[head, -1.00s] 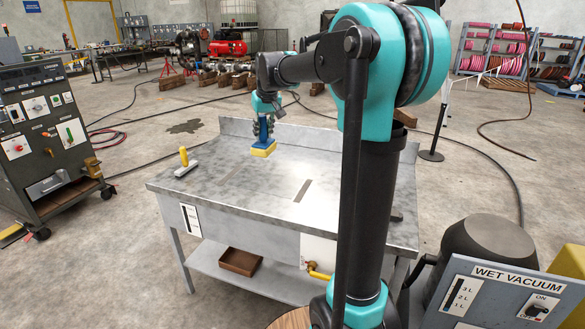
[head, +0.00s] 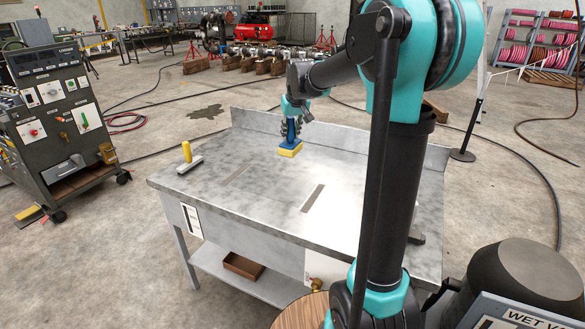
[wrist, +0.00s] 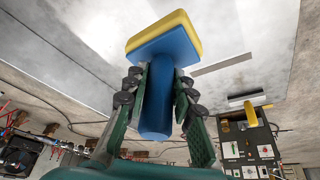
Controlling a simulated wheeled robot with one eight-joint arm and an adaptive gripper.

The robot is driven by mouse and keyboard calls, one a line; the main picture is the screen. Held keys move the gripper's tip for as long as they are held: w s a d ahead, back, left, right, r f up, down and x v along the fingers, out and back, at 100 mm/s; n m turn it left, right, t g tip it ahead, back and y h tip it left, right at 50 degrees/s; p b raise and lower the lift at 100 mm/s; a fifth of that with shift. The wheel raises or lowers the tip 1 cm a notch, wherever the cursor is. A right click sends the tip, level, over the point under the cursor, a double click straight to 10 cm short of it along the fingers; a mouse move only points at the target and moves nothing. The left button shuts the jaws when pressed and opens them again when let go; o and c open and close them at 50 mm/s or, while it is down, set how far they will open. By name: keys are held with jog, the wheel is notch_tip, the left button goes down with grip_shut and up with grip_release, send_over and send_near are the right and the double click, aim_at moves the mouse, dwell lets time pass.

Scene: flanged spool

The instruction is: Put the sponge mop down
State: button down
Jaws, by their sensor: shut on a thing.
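The sponge mop, with a blue handle and a yellow sponge (head: 289,149), is upright over the back part of the grey metal workbench (head: 270,215). My gripper (head: 291,128) is shut on its blue handle. In the wrist view, the green fingers of my gripper (wrist: 160,95) lie on either side of the blue handle (wrist: 157,110), and the blue and yellow sponge head (wrist: 165,40) faces the bench top. I cannot tell whether the sponge touches the bench or hangs just above it.
Two dark slots mark the top, one in the middle (head: 313,198). A raised lip runs along the back edge. The bench front and centre are clear. A control cabinet (head: 65,125) stands left.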

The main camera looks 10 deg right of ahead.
aim_at(294, 149)
notch_tip(294, 149, down, 14)
jog(key=shift+r, duration=0.1)
dwell(0.4)
jog(key=c, duration=1.3)
grip_release()
jog(key=v, duration=1.2)
jog(key=shift+s, duration=0.1)
